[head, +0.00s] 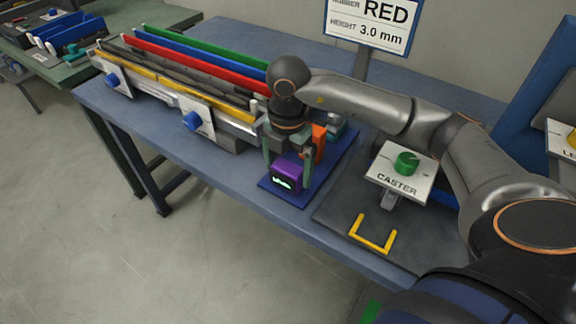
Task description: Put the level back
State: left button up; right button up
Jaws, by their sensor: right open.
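A small purple box (288,173) with a lit display sits on the blue mat (291,198) near the table's front edge; it looks like the level, though I cannot be sure. My right gripper (287,165) points down over it, fingers apart, one on each side of the box. I cannot tell whether the fingers touch it. My left gripper is out of view.
A rack with long green, blue, red and yellow strips (190,88) fills the table's left. At right are a CASTER plate (400,177) with a green knob (406,162), and a yellow bracket mark (373,236). A RED, 3.0 mm sign (374,22) stands behind my right arm.

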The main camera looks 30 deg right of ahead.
notch_tip(320, 180, up, 3)
pick_arm(q)
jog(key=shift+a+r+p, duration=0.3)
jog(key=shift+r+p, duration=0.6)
jog(key=shift+p, duration=0.25)
pick_arm(e)
notch_tip(320, 180, up, 10)
jog(key=shift+f, duration=0.2)
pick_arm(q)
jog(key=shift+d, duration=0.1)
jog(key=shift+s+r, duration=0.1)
